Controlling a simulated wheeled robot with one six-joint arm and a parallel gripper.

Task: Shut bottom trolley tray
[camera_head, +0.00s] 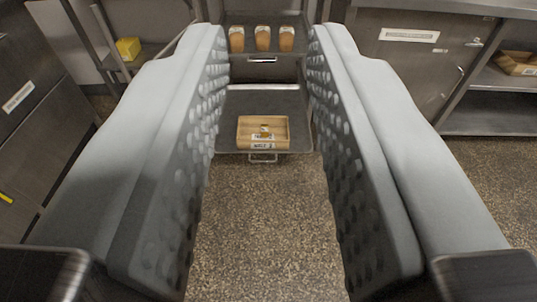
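The bottom trolley tray (222,135) is a dark metal tray pulled out toward me, low ahead between my gripper's fingers in the picture. A wire handle (263,158) hangs at its front edge. A brown loaf or box with a white label (263,131) lies on it near the front. The trolley (262,75) stands behind, with a higher tray carrying three orange-brown packages (263,39). My gripper (268,60) is open and empty, its two grey dimpled fingers wide apart. The tray appears beyond the fingertips, and I see no contact with it.
Metal cabinets stand at left (40,100) and right (400,60), close to the trolley. A shelf (495,120) at right holds a brown box (515,63). A yellow item (128,49) sits on a shelf at upper left. The speckled floor (265,230) before the tray is clear.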

